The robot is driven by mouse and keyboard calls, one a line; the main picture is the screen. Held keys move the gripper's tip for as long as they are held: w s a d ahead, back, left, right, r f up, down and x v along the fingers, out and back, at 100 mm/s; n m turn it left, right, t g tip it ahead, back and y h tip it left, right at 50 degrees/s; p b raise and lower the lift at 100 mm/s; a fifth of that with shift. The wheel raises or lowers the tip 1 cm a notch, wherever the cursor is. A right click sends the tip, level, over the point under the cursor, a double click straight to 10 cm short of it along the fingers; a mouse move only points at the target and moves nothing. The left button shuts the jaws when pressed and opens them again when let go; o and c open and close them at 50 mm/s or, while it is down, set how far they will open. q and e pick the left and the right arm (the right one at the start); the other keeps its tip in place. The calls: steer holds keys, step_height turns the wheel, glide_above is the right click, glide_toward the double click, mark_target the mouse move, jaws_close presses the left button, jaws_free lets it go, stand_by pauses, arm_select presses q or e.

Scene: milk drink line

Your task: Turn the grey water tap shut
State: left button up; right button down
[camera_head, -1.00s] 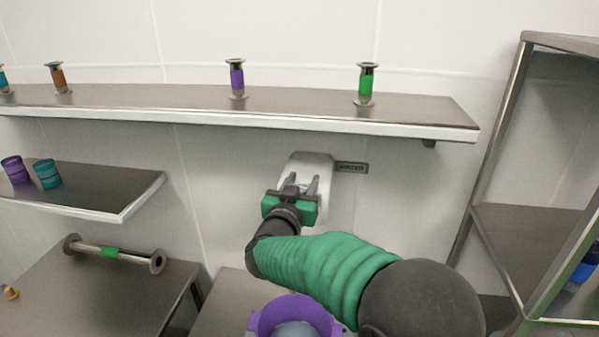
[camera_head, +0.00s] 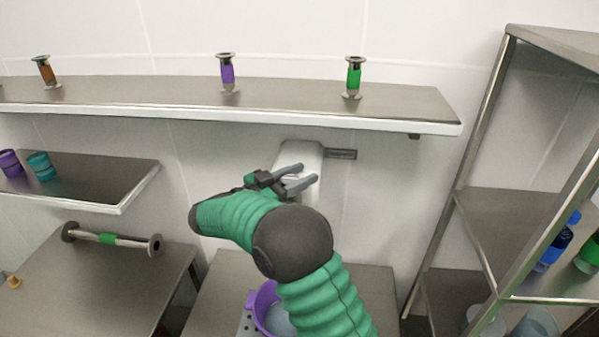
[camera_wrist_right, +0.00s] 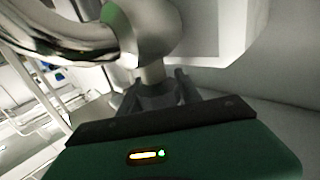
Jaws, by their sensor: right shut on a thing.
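The tap's pale housing (camera_head: 302,152) is on the back wall under the long shelf, beside a small dark label plate (camera_head: 341,154). My right gripper (camera_head: 304,182) reaches in front of the housing, with its fingers pointing right. In the right wrist view, the tap's shiny grey metal body (camera_wrist_right: 152,30) and curved pipe (camera_wrist_right: 60,38) fill the upper left. My right gripper (camera_wrist_right: 160,88) is shut on the tap's handle below that body. Its fingers and my arm hide most of the handle. My left gripper is not in view.
A purple container (camera_head: 265,305) stands below the tap, partly behind my arm. The long shelf (camera_head: 180,97) overhangs the tap and carries flanged pipe pieces. A metal rack (camera_head: 480,150) stands at right. A flanged pipe (camera_head: 108,239) lies on the left table.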

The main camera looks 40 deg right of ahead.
steer(key=shift+r, duration=0.15)
stand_by(0.4)
steer(key=c, duration=1.1)
jaws_free()
steer(key=shift+c, duration=0.2)
steer(key=o, duration=0.3)
steer(key=shift+w, duration=0.15)
steer(key=shift+a, duration=0.1)
